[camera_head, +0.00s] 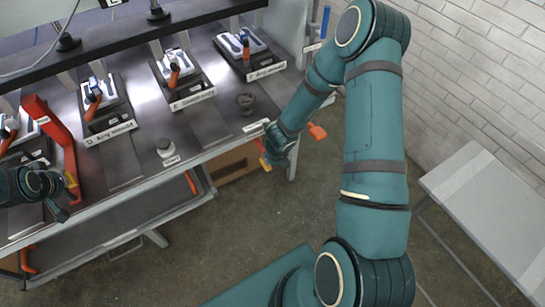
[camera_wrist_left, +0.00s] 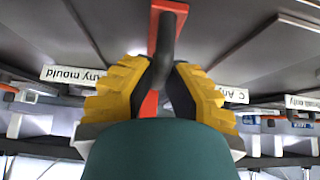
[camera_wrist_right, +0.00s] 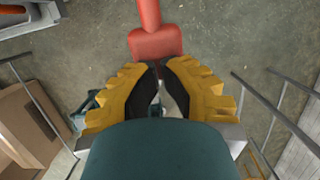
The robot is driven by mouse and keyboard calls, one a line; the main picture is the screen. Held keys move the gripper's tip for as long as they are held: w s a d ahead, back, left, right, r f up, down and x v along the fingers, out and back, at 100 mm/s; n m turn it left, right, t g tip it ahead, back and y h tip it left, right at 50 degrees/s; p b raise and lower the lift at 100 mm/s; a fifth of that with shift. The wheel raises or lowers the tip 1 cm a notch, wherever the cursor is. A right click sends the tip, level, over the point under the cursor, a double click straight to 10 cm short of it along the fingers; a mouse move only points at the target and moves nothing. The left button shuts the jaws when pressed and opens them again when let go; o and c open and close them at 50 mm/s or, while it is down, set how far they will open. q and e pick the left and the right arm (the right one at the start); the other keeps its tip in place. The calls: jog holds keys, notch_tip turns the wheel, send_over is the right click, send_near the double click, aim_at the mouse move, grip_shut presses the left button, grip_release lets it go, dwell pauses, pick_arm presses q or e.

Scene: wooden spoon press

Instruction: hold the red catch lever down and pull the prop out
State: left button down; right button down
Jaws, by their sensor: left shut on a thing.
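In the left wrist view my left gripper (camera_wrist_left: 166,75) is shut on a dark grey bar (camera_wrist_left: 166,40), which runs along a red part (camera_wrist_left: 165,10). I cannot tell whether this is the catch lever. My right gripper (camera_head: 265,160) is off the bench's front right corner. Its fingertips nearly meet in the right wrist view (camera_wrist_right: 157,70). A red block with a stem (camera_wrist_right: 155,43) shows just beyond them. I cannot make out the prop for sure.
Several moulds with orange handles, such as one (camera_head: 175,75), stand along the bench (camera_head: 205,120). A cardboard box (camera_head: 232,165) is below the bench. A grey table (camera_head: 490,200) stands at the right. Floor between is open.

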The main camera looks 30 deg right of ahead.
pick_arm(q)
jog(key=shift+w, duration=0.1)
pick_arm(e)
jog(key=shift+w+r+v, duration=0.1)
jog(key=shift+w+v, duration=0.2)
jog(key=shift+v, duration=0.9)
jog(key=shift+w+r+v, duration=0.1)
jog(key=shift+w+v, duration=0.2)
jog(key=shift+v, duration=0.9)
jog(key=shift+w+v, duration=0.25)
jog(key=shift+v, duration=0.95)
pick_arm(q)
jog(key=c, duration=0.5)
grip_release()
jog(key=shift+c, duration=0.2)
jog(key=v, duration=0.7)
